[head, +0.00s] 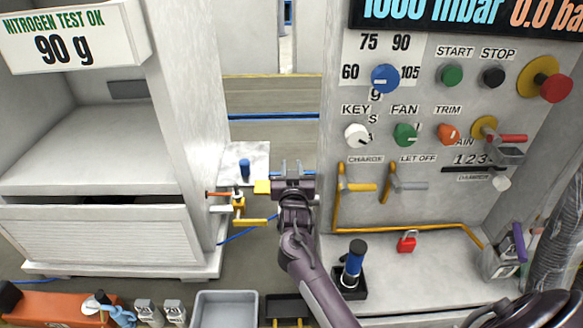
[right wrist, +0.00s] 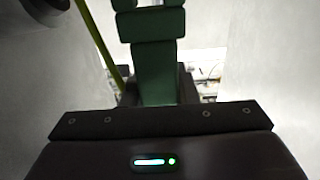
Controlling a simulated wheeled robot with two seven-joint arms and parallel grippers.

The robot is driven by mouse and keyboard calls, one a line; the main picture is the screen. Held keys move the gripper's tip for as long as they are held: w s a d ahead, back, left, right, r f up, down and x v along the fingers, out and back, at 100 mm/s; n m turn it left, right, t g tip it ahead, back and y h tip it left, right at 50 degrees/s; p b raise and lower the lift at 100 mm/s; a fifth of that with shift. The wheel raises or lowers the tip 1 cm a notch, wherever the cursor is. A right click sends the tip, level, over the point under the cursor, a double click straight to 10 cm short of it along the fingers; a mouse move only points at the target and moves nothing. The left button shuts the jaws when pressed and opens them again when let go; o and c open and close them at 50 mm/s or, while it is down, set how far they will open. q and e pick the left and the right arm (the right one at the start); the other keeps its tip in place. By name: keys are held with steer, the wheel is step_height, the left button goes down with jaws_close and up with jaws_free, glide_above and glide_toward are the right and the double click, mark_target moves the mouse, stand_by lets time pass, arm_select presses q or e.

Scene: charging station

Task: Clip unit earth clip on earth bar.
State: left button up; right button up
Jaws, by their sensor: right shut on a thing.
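My right gripper (head: 291,168) is at the middle of the head view, in front of the gap between the two cabinets. In the right wrist view a dark green, blocky thing (right wrist: 157,65) runs up from between my jaws; it looks like the unit earth clip. My right gripper is shut on it. In the head view the clip cannot be made out. A copper-coloured bar (head: 217,194), perhaps the earth bar, sticks out from the left cabinet, left of my gripper and apart from it. My left gripper is not in view.
A brass valve with a yellow handle (head: 250,222) and a yellow block (head: 262,187) are close left of my right gripper. A yellow-green strip (right wrist: 98,40) passes left of the clip. The control panel (head: 400,215) stands close on the right. A grey tray (head: 225,296) lies below.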

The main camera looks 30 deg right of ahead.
steer(key=shift+f+b, duration=0.4)
steer(key=shift+f, duration=0.3)
steer(key=o, duration=1.1)
steer(key=v, duration=0.8)
